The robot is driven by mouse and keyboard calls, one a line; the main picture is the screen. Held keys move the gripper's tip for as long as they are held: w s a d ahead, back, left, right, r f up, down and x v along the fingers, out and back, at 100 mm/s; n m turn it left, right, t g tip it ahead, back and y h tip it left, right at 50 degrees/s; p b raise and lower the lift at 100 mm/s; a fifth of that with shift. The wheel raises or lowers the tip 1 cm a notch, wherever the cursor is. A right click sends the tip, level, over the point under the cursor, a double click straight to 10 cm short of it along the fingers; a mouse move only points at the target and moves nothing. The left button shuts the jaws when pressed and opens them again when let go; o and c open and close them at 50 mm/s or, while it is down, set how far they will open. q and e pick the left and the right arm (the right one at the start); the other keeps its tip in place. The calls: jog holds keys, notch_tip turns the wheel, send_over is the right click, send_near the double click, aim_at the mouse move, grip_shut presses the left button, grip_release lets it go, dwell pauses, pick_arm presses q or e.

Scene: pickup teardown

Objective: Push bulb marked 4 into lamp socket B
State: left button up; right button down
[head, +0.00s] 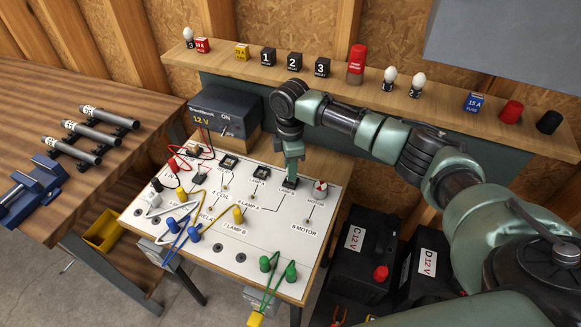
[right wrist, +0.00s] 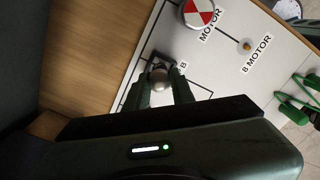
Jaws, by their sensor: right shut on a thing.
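My right gripper (head: 290,178) points down at the white test board (head: 262,238), over the dark square socket at the back of the board. In the right wrist view its fingers (right wrist: 160,88) are shut on a pale round bulb (right wrist: 160,77). The bulb's number is not visible. The bulb is at lamp socket B (right wrist: 151,64), beside a printed "B". I cannot tell how deep it sits. The socket also shows under the fingertips in the head view (head: 289,185). My left gripper is not in view.
A red-and-white motor disc (head: 321,187) stands just right of the socket. A black 12 V supply (head: 224,110) stands behind the board. Coloured plugs and leads crowd its left and front. A shelf (head: 345,88) behind holds bulbs, fuses and numbered blocks. Batteries (head: 362,252) stand at the right.

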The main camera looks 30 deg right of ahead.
jog(key=shift+f, duration=0.8)
dwell(0.4)
jog(key=c, duration=1.1)
grip_release()
